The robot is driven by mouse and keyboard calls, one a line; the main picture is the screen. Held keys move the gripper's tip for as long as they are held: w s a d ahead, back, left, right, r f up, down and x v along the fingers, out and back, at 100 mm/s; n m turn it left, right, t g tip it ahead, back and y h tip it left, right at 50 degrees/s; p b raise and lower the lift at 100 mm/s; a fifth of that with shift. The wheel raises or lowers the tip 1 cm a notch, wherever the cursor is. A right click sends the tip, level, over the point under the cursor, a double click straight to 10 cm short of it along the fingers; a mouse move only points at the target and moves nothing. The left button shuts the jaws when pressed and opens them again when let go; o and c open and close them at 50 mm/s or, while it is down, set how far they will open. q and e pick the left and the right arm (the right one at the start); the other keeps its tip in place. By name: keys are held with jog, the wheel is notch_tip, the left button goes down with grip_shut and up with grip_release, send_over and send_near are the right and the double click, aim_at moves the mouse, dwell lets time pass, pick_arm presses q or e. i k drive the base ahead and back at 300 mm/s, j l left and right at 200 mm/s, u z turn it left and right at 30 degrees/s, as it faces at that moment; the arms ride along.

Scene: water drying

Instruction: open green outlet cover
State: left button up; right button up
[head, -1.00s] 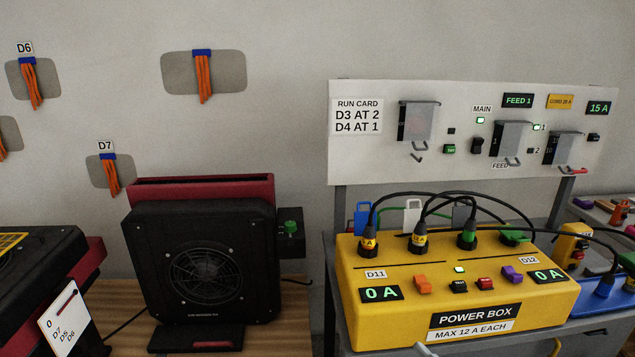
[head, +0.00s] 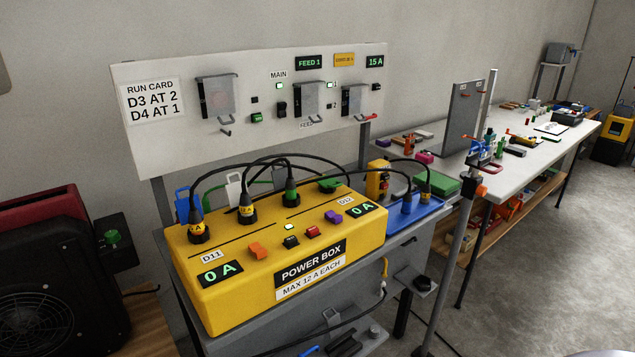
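The green outlet cover (head: 329,184) sits at the back right corner of the yellow power box (head: 205,305). It is a small green flap lying low over its outlet, and it looks shut. Black plugs stand upright in the other outlets along the same row, the nearest one with a green band (head: 291,197). A black cable passes close to the cover. Neither of my grippers shows in the head view.
A white panel (head: 160,140) with switches and hasps stands behind the box. A blue tray (head: 425,211) with a plugged cable lies to its right. A grey pole (head: 455,260) rises at right, before a cluttered white table (head: 553,155). Open floor lies far right.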

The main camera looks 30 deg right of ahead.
aim_at(332, 183)
jog(key=l, duration=0.95)
jog(key=i+l, duration=0.1)
jog(key=l, duration=1.85)
jog(key=i+l, duration=0.15)
jog(key=l, duration=0.8)
